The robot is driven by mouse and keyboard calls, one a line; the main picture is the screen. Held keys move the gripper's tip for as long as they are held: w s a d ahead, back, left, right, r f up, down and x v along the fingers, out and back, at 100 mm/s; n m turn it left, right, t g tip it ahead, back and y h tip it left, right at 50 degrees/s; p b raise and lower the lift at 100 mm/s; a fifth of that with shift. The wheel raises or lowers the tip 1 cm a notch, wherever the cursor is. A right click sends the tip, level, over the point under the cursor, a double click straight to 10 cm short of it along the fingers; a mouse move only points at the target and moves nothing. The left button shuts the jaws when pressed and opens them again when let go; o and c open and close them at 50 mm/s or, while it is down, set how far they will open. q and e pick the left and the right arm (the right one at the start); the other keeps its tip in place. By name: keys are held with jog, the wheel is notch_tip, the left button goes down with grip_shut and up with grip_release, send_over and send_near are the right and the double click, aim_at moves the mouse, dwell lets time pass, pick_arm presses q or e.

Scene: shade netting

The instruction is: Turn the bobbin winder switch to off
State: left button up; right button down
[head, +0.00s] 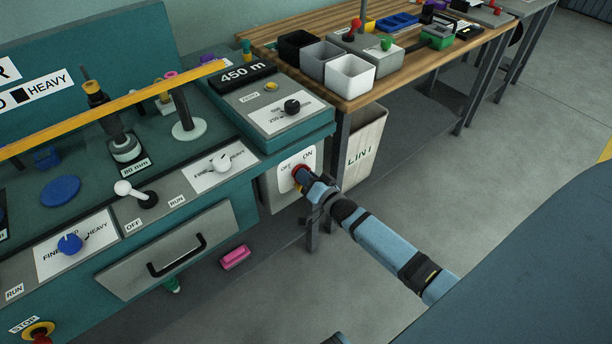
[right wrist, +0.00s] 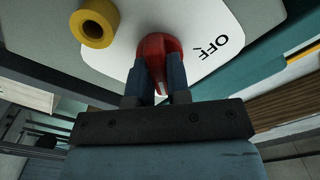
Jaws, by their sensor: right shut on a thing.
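A red rotary knob (head: 298,174) sits on a white plate (head: 284,160) marked OFF and ON, on a grey box at the right end of the teal machine. My right gripper (head: 303,181) is at the knob. In the right wrist view, the two dark fingers of my right gripper (right wrist: 159,82) are shut on the red knob (right wrist: 158,47), one on each side. The OFF label (right wrist: 213,45) shows to the right of the knob there; ON is not seen in that view. A pale mark shows on the knob between the fingers. My left gripper is not in view.
A yellow ring-shaped part (right wrist: 94,24) is close beside the knob in the right wrist view. A lint bin (head: 362,150) stands right of the switch box, under a wooden table (head: 268,37) with several containers. A pink block (head: 235,258) is below the machine. Floor at right is clear.

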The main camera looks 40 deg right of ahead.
pick_arm(q)
jog(key=p, duration=0.1)
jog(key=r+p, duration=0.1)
jog(key=p, duration=0.1)
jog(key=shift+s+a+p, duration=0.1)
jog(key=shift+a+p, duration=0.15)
jog(key=shift+p, duration=0.05)
pick_arm(e)
jog(key=n, duration=1.7)
jog(key=shift+a, duration=0.15)
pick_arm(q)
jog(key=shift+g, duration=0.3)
pick_arm(e)
jog(key=shift+n, duration=0.3)
jog(key=c, duration=1.1)
grip_release()
jog(key=shift+s, duration=0.1)
pick_arm(q)
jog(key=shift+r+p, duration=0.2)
jog(key=shift+p, duration=0.35)
pick_arm(e)
jog(key=s, duration=0.9)
jog(key=s+d, duration=0.1)
jog(key=s, duration=0.3)
jog(key=shift+s, duration=0.35)
